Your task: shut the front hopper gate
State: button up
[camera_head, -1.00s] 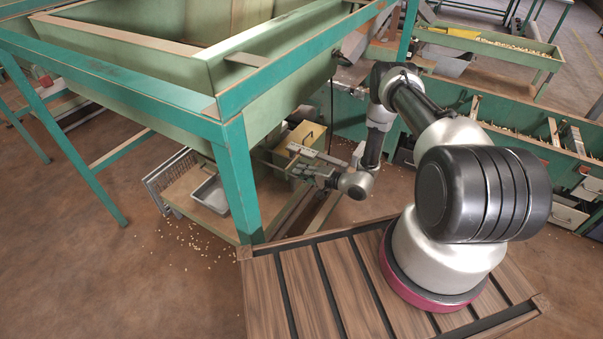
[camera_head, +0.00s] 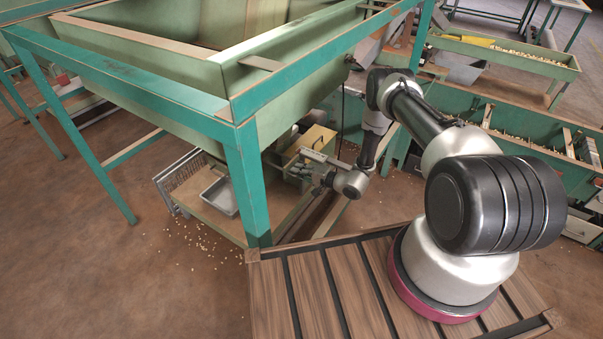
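The large green front hopper (camera_head: 185,125) fills the upper left of the head view, on a teal frame. Its outlet is under the bin, largely hidden by the frame's near corner post (camera_head: 247,185). A yellowish box-shaped part (camera_head: 318,139) shows below the hopper, with a pale flat bar (camera_head: 325,159) in front of it. I cannot make out the gate plate or how far open it is. My gripper (camera_head: 302,171) reaches left under the hopper, close to the bar and box. Its fingers are small and partly blend with the parts behind; contact and finger opening cannot be told.
A grey metal tray (camera_head: 219,194) and a wire basket (camera_head: 183,172) sit on the low shelf left of the corner post. Nuts (camera_head: 200,241) are scattered on the floor. A green trough with nuts (camera_head: 505,56) stands at the back right. Floor at lower left is clear.

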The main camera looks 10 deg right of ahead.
jog(key=shift+o, duration=1.3)
jog(key=shift+s, duration=0.1)
jog(key=v, duration=1.1)
jog(key=shift+s+d, duration=0.25)
jog(key=shift+r, duration=0.1)
